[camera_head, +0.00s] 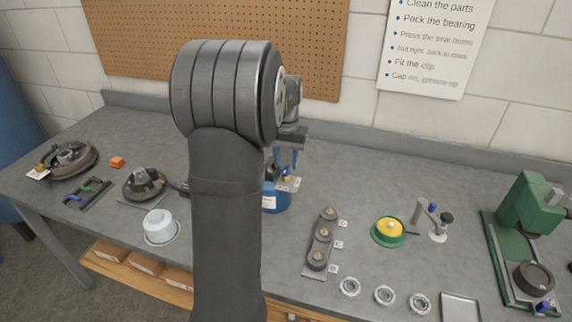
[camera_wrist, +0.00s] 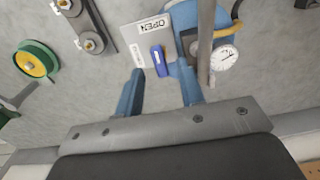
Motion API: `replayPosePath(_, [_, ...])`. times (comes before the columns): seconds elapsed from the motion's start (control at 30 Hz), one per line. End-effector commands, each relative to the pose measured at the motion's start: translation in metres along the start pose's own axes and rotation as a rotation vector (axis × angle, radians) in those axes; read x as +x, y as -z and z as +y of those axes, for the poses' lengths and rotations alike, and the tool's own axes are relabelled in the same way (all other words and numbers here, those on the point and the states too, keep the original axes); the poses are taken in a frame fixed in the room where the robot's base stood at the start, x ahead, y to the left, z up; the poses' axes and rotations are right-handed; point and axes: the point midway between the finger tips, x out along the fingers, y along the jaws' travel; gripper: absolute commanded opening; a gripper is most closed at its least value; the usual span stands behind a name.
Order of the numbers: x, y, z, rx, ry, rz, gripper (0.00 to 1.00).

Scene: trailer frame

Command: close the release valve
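The release valve's blue lever (camera_wrist: 157,60) sits on a pale plate (camera_wrist: 133,36) in the wrist view. One label on the plate reads OPEN; a second, by my left finger, is too small to read. The lever points roughly toward my gripper, apart from the OPEN label. The plate is beside a blue tank (camera_wrist: 186,18), which also shows in the head view (camera_head: 278,200), partly behind my arm. My gripper (camera_wrist: 160,76) is open, with its two blue fingers on either side of the lever's near end. I cannot tell whether either finger touches it.
A round gauge (camera_wrist: 224,58), a grey pipe (camera_wrist: 205,42) and a yellow hose are close right of my fingers in the wrist view. A plate with round knobs (camera_head: 321,240) and a green-yellow reel (camera_head: 389,230) stand to the right. A pegboard (camera_head: 130,35) is behind the bench.

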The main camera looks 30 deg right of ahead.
Motion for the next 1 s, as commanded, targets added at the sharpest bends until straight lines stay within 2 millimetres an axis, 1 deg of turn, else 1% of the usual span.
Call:
replayPosePath(0.03, [0.006,0.000,0.000,0.000,0.000,-0.002,0.35])
replayPosePath(0.1, [0.013,0.000,0.000,0.000,0.000,-0.001,0.35])
replayPosePath(0.2, [0.018,0.000,0.000,0.000,0.000,-0.001,0.35])
replayPosePath(0.47, [0.019,0.000,0.000,0.000,0.000,0.000,0.35])
replayPosePath(0.5, [0.019,0.000,0.000,0.000,0.000,0.000,0.34])
replayPosePath(0.67, [0.019,0.000,0.000,0.000,0.000,0.000,0.02])
replayPosePath(0.7, [0.019,0.000,0.000,0.000,0.000,0.000,0.00])
replayPosePath(1.0, [0.019,0.000,0.000,-0.024,0.000,0.000,0.00])
